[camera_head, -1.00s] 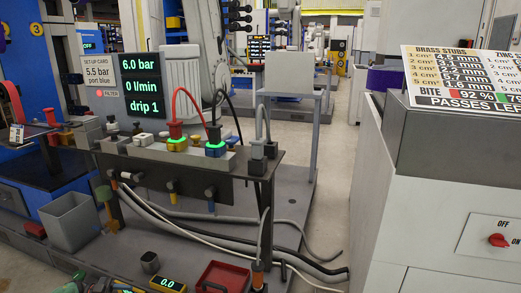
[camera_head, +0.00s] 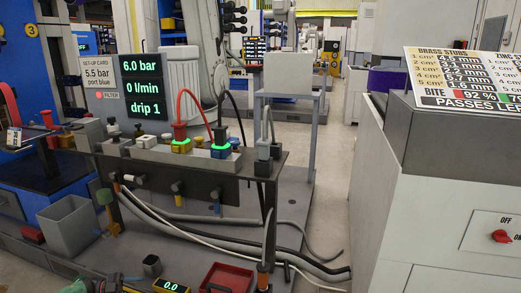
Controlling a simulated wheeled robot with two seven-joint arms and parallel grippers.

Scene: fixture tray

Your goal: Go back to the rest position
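Neither of my grippers is in view. The test bench has a dark rail (camera_head: 150,172) with a red plug (camera_head: 180,132) and a dark plug (camera_head: 220,137), both standing upright in sockets with glowing green rings. A red hose and a black hose run up from them. A grey plug (camera_head: 263,148) stands upright at the rail's right end. The display (camera_head: 141,88) behind reads 6.0 bar, 0 l/min, drip 1. The set-up card (camera_head: 97,72) beside it reads 5.5 bar, port blue.
A grey bin (camera_head: 68,228), a red tray (camera_head: 228,278) and a small meter (camera_head: 171,286) reading 0.0 are low in front. Hoses (camera_head: 300,262) trail across the base. A grey cabinet (camera_head: 440,215) with a red switch (camera_head: 501,236) fills the right. Floor shows between bench and cabinet.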

